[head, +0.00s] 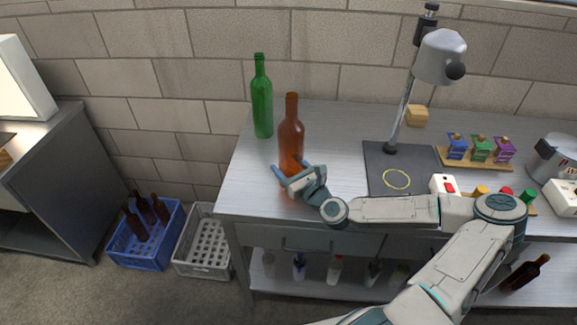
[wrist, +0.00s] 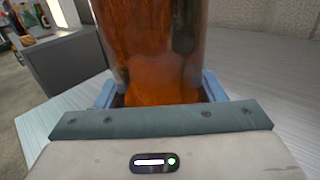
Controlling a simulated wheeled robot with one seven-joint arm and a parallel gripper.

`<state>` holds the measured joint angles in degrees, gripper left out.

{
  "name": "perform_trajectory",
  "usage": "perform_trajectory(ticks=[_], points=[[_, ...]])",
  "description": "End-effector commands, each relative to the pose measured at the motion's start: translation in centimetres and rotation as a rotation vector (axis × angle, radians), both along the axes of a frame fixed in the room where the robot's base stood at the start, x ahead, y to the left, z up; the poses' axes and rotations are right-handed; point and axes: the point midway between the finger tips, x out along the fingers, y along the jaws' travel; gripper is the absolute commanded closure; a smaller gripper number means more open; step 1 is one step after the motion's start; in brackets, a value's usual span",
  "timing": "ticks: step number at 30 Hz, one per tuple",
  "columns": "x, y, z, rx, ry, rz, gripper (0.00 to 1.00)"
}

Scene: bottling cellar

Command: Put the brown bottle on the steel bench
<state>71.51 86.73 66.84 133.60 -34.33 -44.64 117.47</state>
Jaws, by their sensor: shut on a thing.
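The brown bottle (head: 291,135) is upright at the left part of the steel bench (head: 335,135). My gripper (head: 290,177) is shut on its lower part. In the wrist view the bottle (wrist: 155,50) fills the space between the two blue fingers of my gripper (wrist: 157,92). The bottle's base is partly hidden by my gripper, so I cannot tell whether it touches the bench top.
A green bottle (head: 262,100) stands behind and left of the brown one. A lamp-like stand (head: 395,120) on a dark mat (head: 378,160) is to the right. A blue crate (head: 150,245) with dark bottles and an empty grey crate (head: 203,255) stand on the floor.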

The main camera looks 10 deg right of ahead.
Motion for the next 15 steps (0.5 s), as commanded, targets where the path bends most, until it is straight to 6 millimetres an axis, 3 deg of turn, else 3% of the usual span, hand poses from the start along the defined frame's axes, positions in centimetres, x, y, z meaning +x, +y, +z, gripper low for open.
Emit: perform_trajectory(ticks=[5, 6, 8, 15], points=[[0.00, -0.01, -0.38, 0.001, -0.002, 0.000, 0.68], [0.00, -0.02, -0.38, 0.000, 0.000, 0.000, 0.31], [0.00, -0.02, -0.32, 0.000, 0.001, 0.000, 0.15], [0.00, -0.03, -0.30, 0.000, 0.000, 0.000, 0.15]])
